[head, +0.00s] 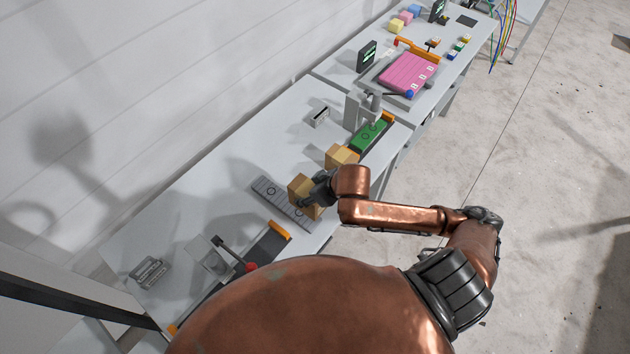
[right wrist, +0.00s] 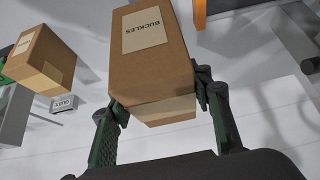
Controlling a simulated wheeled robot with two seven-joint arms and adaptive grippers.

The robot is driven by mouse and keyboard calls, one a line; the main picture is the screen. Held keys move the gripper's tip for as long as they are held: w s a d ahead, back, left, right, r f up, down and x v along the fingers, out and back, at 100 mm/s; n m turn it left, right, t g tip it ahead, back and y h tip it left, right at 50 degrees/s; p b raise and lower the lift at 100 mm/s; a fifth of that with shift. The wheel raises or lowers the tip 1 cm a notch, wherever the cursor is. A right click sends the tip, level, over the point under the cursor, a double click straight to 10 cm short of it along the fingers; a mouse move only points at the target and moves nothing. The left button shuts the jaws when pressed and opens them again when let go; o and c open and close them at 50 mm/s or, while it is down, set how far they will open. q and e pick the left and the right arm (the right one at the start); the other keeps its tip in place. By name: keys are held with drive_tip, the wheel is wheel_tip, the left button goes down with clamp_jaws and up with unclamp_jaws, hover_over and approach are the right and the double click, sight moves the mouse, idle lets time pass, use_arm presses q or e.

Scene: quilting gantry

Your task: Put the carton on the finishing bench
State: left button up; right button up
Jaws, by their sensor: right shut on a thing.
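My right gripper (head: 318,190) is shut on a brown carton (head: 301,187) over the front part of the near bench (head: 225,165). In the right wrist view, the carton (right wrist: 150,60) has a pale BUCKLES label and sits between both fingers of the gripper (right wrist: 158,96). Whether it touches the surface below is unclear. A second carton (head: 341,156) stands beyond it, near a green pad; it also shows in the right wrist view (right wrist: 40,60). A far bench (head: 338,68) adjoins the near one. I cannot tell which bench is the finishing bench. My left gripper is not in view.
A grey ridged strip (head: 270,188) lies beside the held carton. A lever with a red knob (head: 250,267) stands toward the near end. A grey press (head: 362,110) stands by the green pad (head: 371,133). Pink folded cloth (head: 408,73) lies on the far bench.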

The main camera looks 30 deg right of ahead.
drive_tip(key=shift+w+d+f+b, duration=0.35)
drive_tip(key=shift+w+d+f, duration=0.3)
drive_tip(key=shift+d, duration=0.25)
drive_tip(key=w+d+f, duration=0.2)
drive_tip(key=f, duration=0.1)
drive_tip(key=w+d+f+p, duration=0.1)
drive_tip(key=w+d+f, duration=0.1)
drive_tip(key=d+f, duration=0.1)
drive_tip(key=w+d+f+p, duration=0.1)
drive_tip(key=w+d+f, duration=0.1)
drive_tip(key=f, duration=0.3)
drive_tip(key=shift+w+d, duration=0.2)
drive_tip(key=shift+w, duration=0.35)
drive_tip(key=shift+f, duration=0.1)
drive_tip(key=o, duration=1.4)
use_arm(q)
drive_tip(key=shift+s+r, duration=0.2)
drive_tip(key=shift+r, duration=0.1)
